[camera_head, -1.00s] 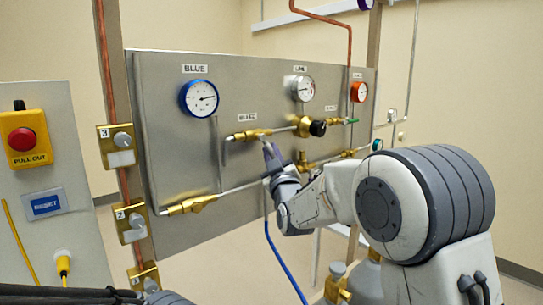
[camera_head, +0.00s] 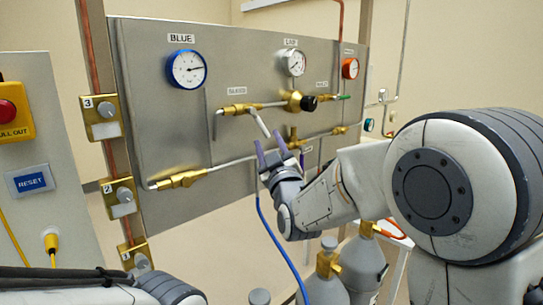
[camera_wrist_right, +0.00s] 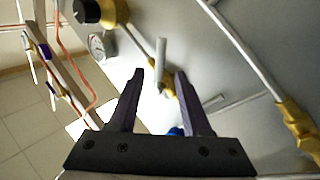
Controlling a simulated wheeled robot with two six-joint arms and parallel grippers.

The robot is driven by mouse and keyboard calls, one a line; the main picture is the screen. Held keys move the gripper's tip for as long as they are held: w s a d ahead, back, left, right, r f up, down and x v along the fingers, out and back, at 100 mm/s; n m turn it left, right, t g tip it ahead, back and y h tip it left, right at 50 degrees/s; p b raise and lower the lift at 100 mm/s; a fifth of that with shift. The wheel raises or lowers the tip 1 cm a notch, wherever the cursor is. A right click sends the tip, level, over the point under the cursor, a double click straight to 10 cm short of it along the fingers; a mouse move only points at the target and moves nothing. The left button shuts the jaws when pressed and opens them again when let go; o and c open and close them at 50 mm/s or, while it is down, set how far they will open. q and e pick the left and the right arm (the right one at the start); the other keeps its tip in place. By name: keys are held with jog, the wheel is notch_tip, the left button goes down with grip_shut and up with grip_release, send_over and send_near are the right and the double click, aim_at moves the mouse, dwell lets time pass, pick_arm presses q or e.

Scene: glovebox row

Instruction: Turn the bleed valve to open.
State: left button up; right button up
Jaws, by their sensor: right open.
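The bleed valve (camera_head: 240,108) is a brass fitting on the steel panel, under a BLEED label. Its plain silver lever (camera_head: 259,123) slants down and right from the body. My right gripper (camera_head: 269,141) is open just below the lever, with its fingertips near the lever's free end. In the right wrist view, the lever (camera_wrist_right: 161,62) shows between and beyond the two open dark fingers (camera_wrist_right: 160,73), in front of the brass valve body (camera_wrist_right: 168,82). No finger closes on it. My left arm shows only at the bottom left; its gripper is out of view.
A brass regulator with a black knob (camera_head: 308,103) sits right of the valve. A lower pipe with a brass fitting (camera_head: 180,180) runs below. A blue hose (camera_head: 272,245) hangs under my right gripper. Grey cylinders (camera_head: 358,265) stand below the panel.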

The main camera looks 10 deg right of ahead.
aim_at(260, 123)
jog(key=v, duration=0.3)
grip_shut()
jog(key=s+a+f+n+p, duration=0.1)
jog(key=s+f+n+p, duration=0.2)
jog(key=n, duration=0.6)
jog(key=s+a+f+n+p, duration=0.2)
jog(key=n+p, duration=0.2)
jog(key=n, duration=0.5)
jog(key=w+d+r+p, duration=0.1)
jog(key=w+r+p, duration=0.4)
jog(key=w, duration=0.6)
jog(key=shift+w+d+r+p, duration=0.2)
jog(key=shift+w+r+p, duration=0.05)
jog(key=shift+r+p, duration=0.1)
